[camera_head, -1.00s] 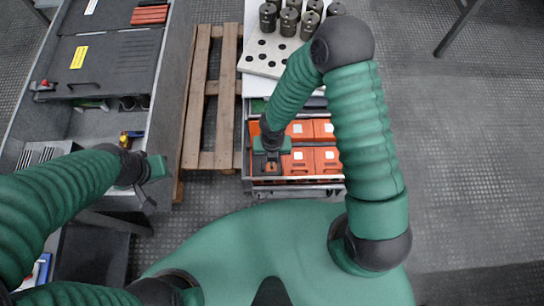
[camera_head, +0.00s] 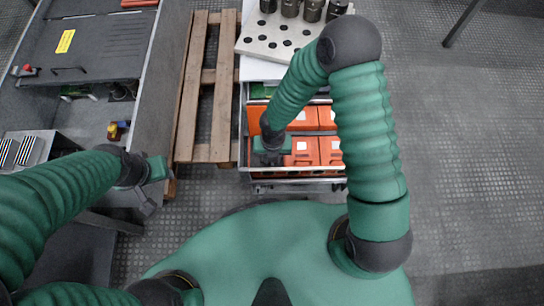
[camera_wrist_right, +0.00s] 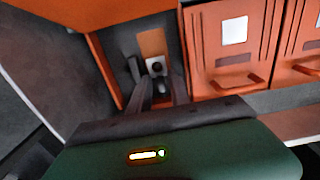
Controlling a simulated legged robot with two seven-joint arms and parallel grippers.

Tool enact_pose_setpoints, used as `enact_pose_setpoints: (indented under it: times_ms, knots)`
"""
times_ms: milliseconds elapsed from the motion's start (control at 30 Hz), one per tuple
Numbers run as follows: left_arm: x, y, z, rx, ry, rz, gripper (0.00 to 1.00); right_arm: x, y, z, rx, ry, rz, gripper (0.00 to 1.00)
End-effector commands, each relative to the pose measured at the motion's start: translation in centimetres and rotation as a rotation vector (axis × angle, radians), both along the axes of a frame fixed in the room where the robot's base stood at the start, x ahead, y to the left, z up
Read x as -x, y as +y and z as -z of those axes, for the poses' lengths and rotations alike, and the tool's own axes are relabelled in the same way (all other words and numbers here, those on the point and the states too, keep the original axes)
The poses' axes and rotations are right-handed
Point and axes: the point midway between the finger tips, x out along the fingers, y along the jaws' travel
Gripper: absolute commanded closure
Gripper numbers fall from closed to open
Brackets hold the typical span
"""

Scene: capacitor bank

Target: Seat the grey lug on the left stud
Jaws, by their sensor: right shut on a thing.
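My right gripper (camera_head: 270,158) is low at the left end of an open drawer of orange boxes. In the right wrist view its dark fingers (camera_wrist_right: 160,92) are shut on a small light-grey piece with a dark round centre, which looks like the grey lug (camera_wrist_right: 157,67). An orange-brown patch lies just beyond it. I cannot make out the left stud or tell whether the lug touches anything. My left gripper (camera_head: 148,196) hangs at the left beside the grey bench, away from the drawer; its fingers are too small to read.
Orange boxes (camera_wrist_right: 232,45) with white labels fill the drawer right of my right gripper. A perforated plate (camera_head: 275,35) with dark cylinders stands behind it. A wooden pallet (camera_head: 205,100) lies on the floor between drawer and grey bench (camera_head: 95,60).

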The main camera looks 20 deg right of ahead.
Motion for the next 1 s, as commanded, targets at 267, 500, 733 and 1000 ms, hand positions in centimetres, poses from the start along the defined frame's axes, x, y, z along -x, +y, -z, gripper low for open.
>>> enact_pose_setpoints:
  times_ms: [267,500,733,1000]
  knots:
    - [-0.01,0.0,-0.09,0.0,0.0,0.0,0.64,0.01,0.01,-0.09,0.0,0.0,0.0,1.0]
    - [-0.01,0.0,-0.44,0.0,0.0,0.0,0.64,0.03,0.03,-0.19,0.0,0.001,0.0,1.0]
    - [-0.01,0.0,-0.59,0.0,0.0,0.0,0.64,0.03,0.05,-0.06,-0.001,0.001,0.0,1.0]
    - [-0.01,0.0,-0.61,0.0,0.0,0.0,0.64,0.01,0.02,-0.08,0.0,0.0,0.0,1.0]
